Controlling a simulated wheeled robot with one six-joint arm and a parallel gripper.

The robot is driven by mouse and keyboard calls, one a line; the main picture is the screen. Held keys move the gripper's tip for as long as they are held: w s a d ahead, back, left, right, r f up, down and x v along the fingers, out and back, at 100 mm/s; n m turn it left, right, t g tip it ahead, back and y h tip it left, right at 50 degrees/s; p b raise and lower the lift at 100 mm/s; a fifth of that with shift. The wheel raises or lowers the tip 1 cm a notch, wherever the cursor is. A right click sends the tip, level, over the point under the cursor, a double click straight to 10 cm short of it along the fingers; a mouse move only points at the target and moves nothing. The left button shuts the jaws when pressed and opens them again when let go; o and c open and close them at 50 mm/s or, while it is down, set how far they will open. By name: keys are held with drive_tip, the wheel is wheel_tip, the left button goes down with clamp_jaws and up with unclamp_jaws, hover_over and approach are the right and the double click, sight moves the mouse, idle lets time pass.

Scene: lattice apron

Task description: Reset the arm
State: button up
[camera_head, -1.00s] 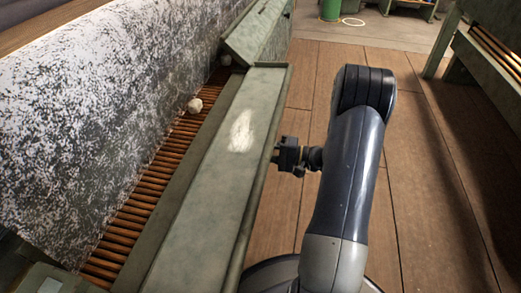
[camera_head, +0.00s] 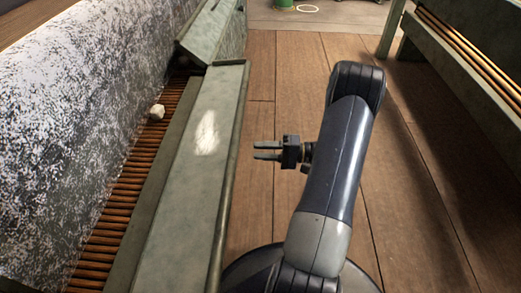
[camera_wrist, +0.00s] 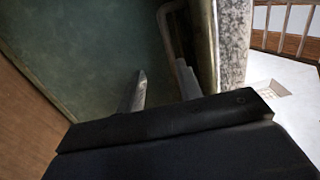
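My gripper (camera_head: 262,151) points left in the head view, with its two fingers apart and nothing between them. It is beside the green metal ledge (camera_head: 195,165), with a strip of wooden floor showing between them in the picture. My dark arm bends at the upper right of the gripper. In the wrist view my gripper (camera_wrist: 158,85) shows two pale fingers spread apart in front of a green surface.
A row of brown slats (camera_head: 125,190) runs between the ledge and a large speckled roll (camera_head: 65,120). A small pale lump (camera_head: 156,112) lies on the slats. A green slatted frame (camera_head: 460,70) stands at right. Wooden floor (camera_head: 420,190) is clear around my arm.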

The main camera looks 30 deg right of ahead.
sight(229, 145)
drive_tip(key=b+x, duration=0.3)
drive_tip(key=x, duration=0.7)
drive_tip(key=shift+w+a+r, duration=0.15)
drive_tip(key=shift+w+a, duration=0.05)
drive_tip(key=shift+w, duration=0.05)
idle(0.3)
drive_tip(key=p+v, duration=0.3)
drive_tip(key=v, duration=0.8)
drive_tip(key=shift+g+h, duration=0.4)
drive_tip(key=shift+h, duration=0.2)
drive_tip(key=w+a+b, duration=0.1)
drive_tip(key=w+a, duration=0.1)
drive_tip(key=a, duration=0.1)
drive_tip(key=w+a+r+b, duration=0.1)
drive_tip(key=w+a, duration=0.1)
drive_tip(key=a, duration=0.1)
drive_tip(key=w+a+b, duration=0.1)
drive_tip(key=a, duration=0.2)
drive_tip(key=shift+w+r, duration=0.25)
drive_tip(key=shift+w, duration=0.15)
